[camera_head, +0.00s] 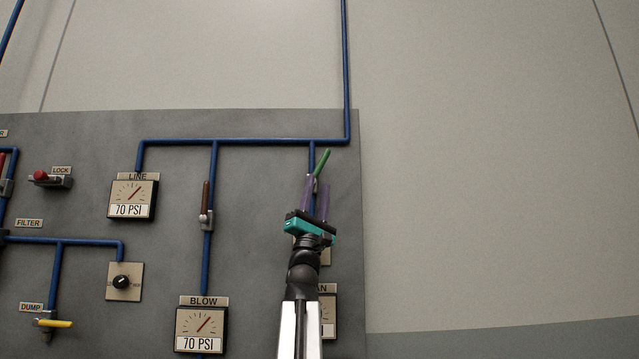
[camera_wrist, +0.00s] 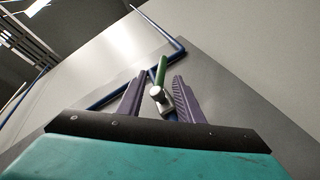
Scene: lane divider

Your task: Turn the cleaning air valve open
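The valve with the green handle (camera_head: 322,162) is on the right part of the grey panel, on a blue pipe. Its handle points up and tilts a little right. In the wrist view the green handle (camera_wrist: 162,70) and its pale metal valve body (camera_wrist: 158,96) show between the two purple fingers. My gripper (camera_head: 317,183) is open, with one finger on each side of the valve and gaps visible on both sides. My gripper also shows in the wrist view (camera_wrist: 160,77). The lower valve body is partly hidden by my gripper in the head view.
A brown-handled valve (camera_head: 206,197) stands left, above the BLOW gauge (camera_head: 201,329). The LINE gauge (camera_head: 132,196) is upper left. A gauge with a label ending in "AN" (camera_head: 328,316) is partly hidden behind my arm. Plain wall lies right of the panel.

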